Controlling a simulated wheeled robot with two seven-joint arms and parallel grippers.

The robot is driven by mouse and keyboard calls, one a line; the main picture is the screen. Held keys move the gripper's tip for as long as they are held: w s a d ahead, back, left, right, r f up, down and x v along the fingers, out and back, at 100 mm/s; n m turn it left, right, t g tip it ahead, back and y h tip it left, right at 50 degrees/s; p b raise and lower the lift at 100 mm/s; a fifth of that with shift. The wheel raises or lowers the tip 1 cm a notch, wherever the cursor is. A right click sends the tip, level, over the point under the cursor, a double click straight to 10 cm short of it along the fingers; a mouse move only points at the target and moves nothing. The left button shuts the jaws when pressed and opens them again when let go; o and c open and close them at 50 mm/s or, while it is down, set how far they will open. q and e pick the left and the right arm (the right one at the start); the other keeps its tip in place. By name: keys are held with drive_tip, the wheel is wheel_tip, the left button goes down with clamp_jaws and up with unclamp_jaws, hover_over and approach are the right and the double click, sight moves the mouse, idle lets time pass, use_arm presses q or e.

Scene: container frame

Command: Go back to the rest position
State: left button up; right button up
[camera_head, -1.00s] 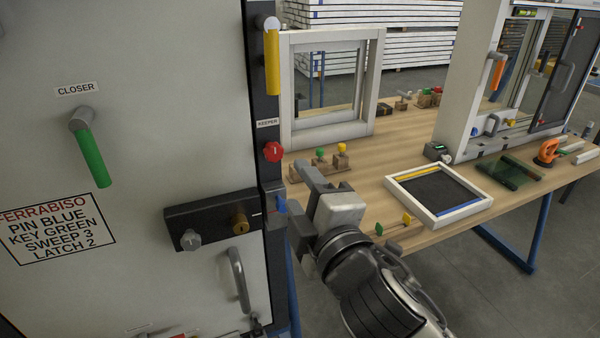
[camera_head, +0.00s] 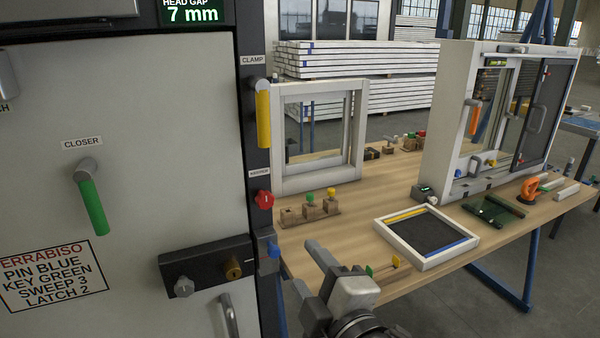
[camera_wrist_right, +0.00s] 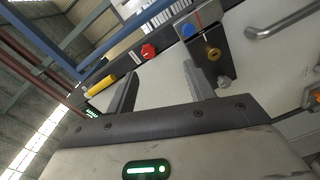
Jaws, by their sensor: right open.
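My right gripper (camera_head: 311,278) is at the bottom middle of the head view, its fingers apart and empty. It is to the right of the door edge and in front of the workbench's near edge. In the right wrist view the open fingers (camera_wrist_right: 162,90) stand apart with nothing between them. Beyond them are the lock's brass cylinder (camera_wrist_right: 213,54), a blue pin (camera_wrist_right: 188,31), a red knob (camera_wrist_right: 148,51) and a yellow handle (camera_wrist_right: 101,84). My left gripper is not in view.
The grey door (camera_head: 130,130) with a green closer handle (camera_head: 92,205) and black lock plate (camera_head: 205,270) fills the left. The wooden workbench (camera_head: 385,190) holds a white frame (camera_head: 275,130), a tray (camera_head: 385,237) and a window unit (camera_head: 450,120). Floor is open at lower right.

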drive_tip(key=s+d+f+m+g+h, duration=0.1)
drive_tip(key=s+d+f+m, duration=0.3)
drive_tip(key=f, duration=0.6)
drive_tip(key=s+d+f+m+g+h, duration=0.2)
drive_tip(key=s+d+f+m, duration=0.3)
drive_tip(key=f, duration=0.5)
drive_tip(key=s+d+f+m+g+h, duration=0.1)
drive_tip(key=s+d+f+m+g, duration=0.1)
drive_tip(key=s+d+f+m, duration=0.2)
wheel_tip(320, 180, down, 7)
drive_tip(key=s+m, duration=0.1)
drive_tip(key=m, duration=0.2)
drive_tip(key=shift+s+d+r+g, duration=0.15)
drive_tip(key=shift+s+d+g, duration=0.05)
drive_tip(key=shift+d+g, duration=0.2)
drive_tip(key=shift+c, duration=0.3)
